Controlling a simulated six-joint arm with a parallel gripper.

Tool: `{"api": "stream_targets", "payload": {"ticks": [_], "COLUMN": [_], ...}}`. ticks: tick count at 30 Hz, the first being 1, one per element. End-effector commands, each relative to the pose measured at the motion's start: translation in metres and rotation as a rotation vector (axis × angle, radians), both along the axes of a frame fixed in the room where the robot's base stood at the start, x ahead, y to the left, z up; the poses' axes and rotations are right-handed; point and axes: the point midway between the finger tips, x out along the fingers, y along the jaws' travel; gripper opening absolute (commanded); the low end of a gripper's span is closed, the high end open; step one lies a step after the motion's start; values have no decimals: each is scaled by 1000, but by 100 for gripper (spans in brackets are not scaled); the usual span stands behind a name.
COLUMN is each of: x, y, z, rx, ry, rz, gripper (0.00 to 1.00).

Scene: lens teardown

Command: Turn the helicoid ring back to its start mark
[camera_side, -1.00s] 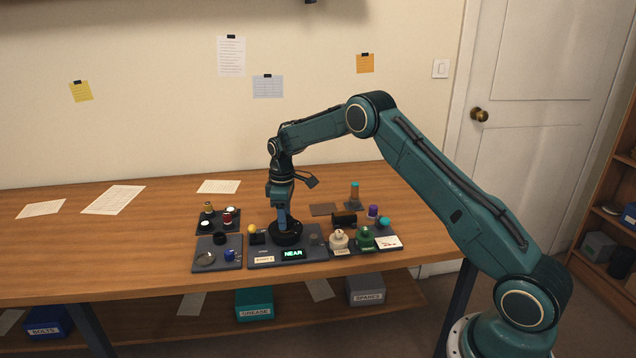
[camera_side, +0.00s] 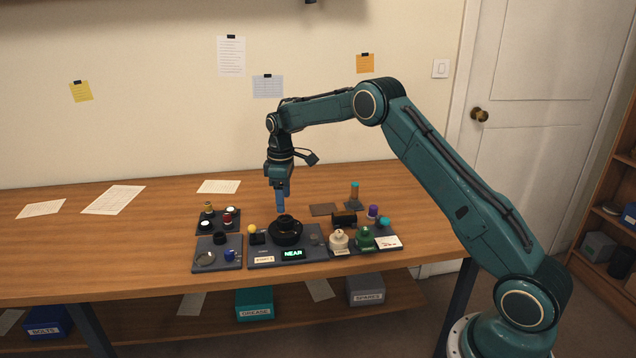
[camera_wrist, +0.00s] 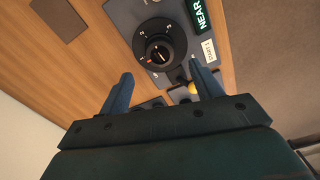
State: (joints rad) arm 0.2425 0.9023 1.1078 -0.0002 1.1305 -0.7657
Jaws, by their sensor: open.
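The helicoid ring (camera_side: 286,233) is a black round part on a dark grey base plate (camera_side: 262,258). In the wrist view the ring (camera_wrist: 160,48) shows from above, with white marks around its rim and an orange mark near its middle. My gripper (camera_side: 282,211) points down above the ring, apart from it. In the wrist view my gripper (camera_wrist: 165,82) has its two blue fingers spread wide with nothing between them. A small display (camera_side: 293,254) in front of the ring reads NEAR in green; it also shows in the wrist view (camera_wrist: 200,14).
A yellow knob (camera_side: 252,229) stands left of the ring. A tray of small parts (camera_side: 217,221) and another tray (camera_side: 206,266) lie at the left. The bench's left part holds only papers.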

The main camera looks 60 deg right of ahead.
Motion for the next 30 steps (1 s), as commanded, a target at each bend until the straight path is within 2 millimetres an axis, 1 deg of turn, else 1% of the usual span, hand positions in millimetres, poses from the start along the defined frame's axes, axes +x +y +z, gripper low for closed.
{"api": "stream_targets", "payload": {"ticks": [1,6,9,13,18,30], "x": [1,1,1,1,0,0], "y": [0,0,0,0,0,0], "z": [11,40,53,67,75,77], "rx": [-1,-1,-1,-1,0,0], "ry": [-4,-4,-4,-3,-1,-1], "rz": [0,0,0,1,1,0], "gripper": [65,65,65,65,65,65]}}
